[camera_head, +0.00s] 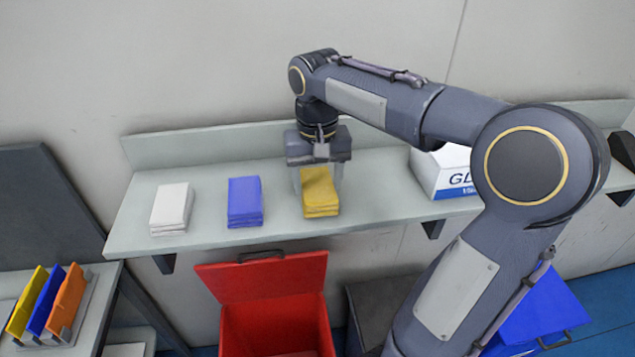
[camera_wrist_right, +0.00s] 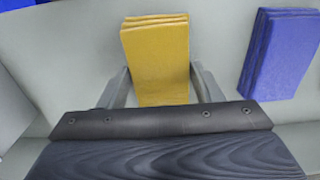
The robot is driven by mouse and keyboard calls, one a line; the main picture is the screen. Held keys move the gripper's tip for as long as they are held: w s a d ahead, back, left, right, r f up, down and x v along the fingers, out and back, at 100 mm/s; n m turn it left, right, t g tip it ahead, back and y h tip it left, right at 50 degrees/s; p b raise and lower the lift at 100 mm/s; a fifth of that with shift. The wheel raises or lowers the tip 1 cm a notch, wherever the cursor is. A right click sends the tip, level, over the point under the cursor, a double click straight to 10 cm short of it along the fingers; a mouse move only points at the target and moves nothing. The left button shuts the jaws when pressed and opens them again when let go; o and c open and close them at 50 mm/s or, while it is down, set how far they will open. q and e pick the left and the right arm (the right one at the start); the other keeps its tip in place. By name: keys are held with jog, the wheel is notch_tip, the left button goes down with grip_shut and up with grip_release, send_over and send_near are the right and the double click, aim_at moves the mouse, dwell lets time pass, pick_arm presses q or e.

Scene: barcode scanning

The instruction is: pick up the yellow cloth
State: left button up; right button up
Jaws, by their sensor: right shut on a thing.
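The yellow cloth (camera_head: 320,190) is a folded stack on the pale shelf, right of the blue and white cloths. My right gripper (camera_head: 318,178) reaches down over it from above. In the right wrist view the yellow cloth (camera_wrist_right: 157,60) lies between the two fingers of my right gripper (camera_wrist_right: 161,85), one on each side. The gripper is shut on the cloth, which appears still at shelf level. My left gripper is not in view.
A blue cloth (camera_head: 245,202) and a white cloth (camera_head: 171,208) lie on the shelf (camera_head: 200,240). A white box (camera_head: 440,172) stands to the right. Below are an open red bin (camera_head: 275,325) and a blue bin (camera_head: 545,310). Colored upright items (camera_head: 45,300) stand lower left.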

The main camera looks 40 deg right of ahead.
aim_at(319, 187)
jog(key=r, duration=0.3)
jog(key=shift+s+r, duration=0.35)
jog(key=s+r+b, duration=0.2)
jog(key=s+r, duration=0.7)
jog(key=s, duration=0.4)
jog(key=shift+s, duration=0.2)
jog(key=shift+d, duration=0.1)
jog(key=o, duration=0.3)
jog(key=shift+c, duration=1)
